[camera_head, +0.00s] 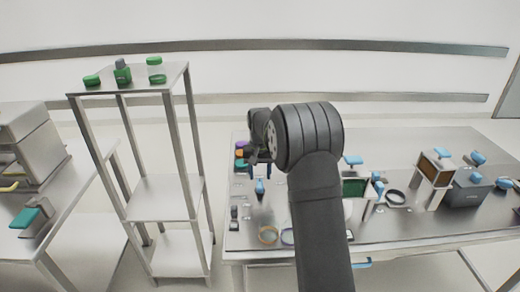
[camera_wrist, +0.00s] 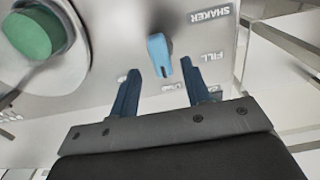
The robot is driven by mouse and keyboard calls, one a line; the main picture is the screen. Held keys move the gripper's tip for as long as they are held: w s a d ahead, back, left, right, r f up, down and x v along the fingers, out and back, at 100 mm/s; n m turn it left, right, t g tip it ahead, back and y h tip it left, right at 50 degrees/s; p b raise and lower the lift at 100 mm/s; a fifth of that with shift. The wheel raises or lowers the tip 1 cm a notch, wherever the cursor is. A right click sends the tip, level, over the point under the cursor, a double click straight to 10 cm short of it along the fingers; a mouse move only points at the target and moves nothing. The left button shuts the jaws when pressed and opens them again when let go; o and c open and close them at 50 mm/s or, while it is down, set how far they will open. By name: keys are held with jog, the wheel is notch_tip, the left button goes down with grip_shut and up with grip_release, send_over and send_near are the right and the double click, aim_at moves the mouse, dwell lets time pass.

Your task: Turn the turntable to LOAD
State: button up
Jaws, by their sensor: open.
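A blue pointer-shaped handle (camera_wrist: 159,52) stands on a grey metal panel (camera_wrist: 112,50) in the wrist view. Labels reading SHAKER and FILL are beside it, upside down; other small labels near my fingers are partly hidden or unreadable. My gripper (camera_wrist: 161,70) is open, with one dark blue finger on each side of the handle's near end. I see no clear contact, and the depth between them is hard to judge. In the head view, my gripper (camera_head: 259,171) points down above the blue handle (camera_head: 260,187) on the bench. I cannot identify the turntable itself for certain.
A green round piece (camera_wrist: 33,34) sits in a pale ring left of the handle. The bench (camera_head: 400,228) also holds coloured rings, a dark ring (camera_head: 396,197) and box-like devices (camera_head: 433,168) at right. A metal shelf (camera_head: 165,198) stands left, with green items on top.

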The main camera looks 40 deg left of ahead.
aim_at(260, 184)
notch_tip(260, 184, up, 13)
dwell(0.8)
notch_tip(260, 184, down, 17)
jog(key=shift+f, duration=0.1)
dwell(0.5)
jog(key=n, duration=0.4)
jog(key=shift+n, duration=2.3)
dwell(0.5)
dwell(0.6)
